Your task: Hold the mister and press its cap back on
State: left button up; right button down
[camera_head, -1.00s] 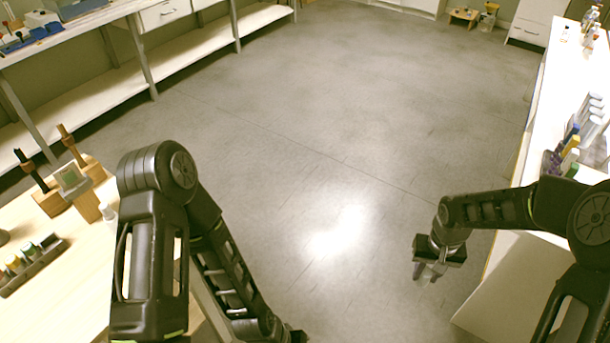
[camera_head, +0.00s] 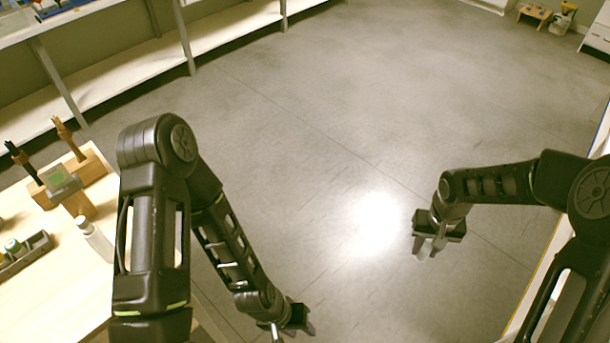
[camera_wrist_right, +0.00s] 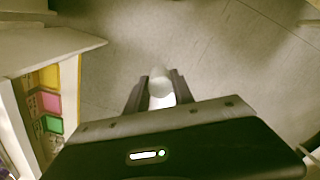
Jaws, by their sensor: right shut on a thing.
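My right gripper (camera_head: 432,240) is shut on a small pale, round-topped thing (camera_wrist_right: 161,82), held above the floor away from the tables. It also shows below the fingers in the head view (camera_head: 424,254). I cannot tell whether it is the mister or its cap. My left gripper (camera_head: 276,328) is at the bottom edge of the head view, over the floor beside the left table. Its fingers are partly cut off, so its opening is unclear. A white bottle (camera_head: 96,240) is on the left table, next to my left arm; I cannot tell whether it is capped.
The left table (camera_head: 45,300) carries a wooden stand (camera_head: 75,200) with upright tools and a dark rack (camera_head: 25,258) of small bottles. A counter edge (camera_head: 548,280) is at the right. A shelf with coloured blocks (camera_wrist_right: 52,100) shows in the right wrist view. Open floor lies ahead.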

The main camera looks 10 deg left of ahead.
aim_at(93, 234)
jog(key=i+u, duration=0.15)
jog(key=u, duration=0.3)
jog(key=i+l+u, duration=0.1)
jog(key=u, duration=0.35)
jog(key=i+l+u, duration=0.1)
jog(key=u, duration=0.35)
jog(key=l+u, duration=0.3)
jog(key=u, duration=0.15)
jog(key=i+l+u, duration=0.1)
jog(key=l+u, duration=0.15)
jog(key=u, duration=0.15)
jog(key=l+u, duration=0.2)
jog(key=u, duration=0.25)
jog(key=l+u, duration=0.25)
jog(key=u, duration=0.2)
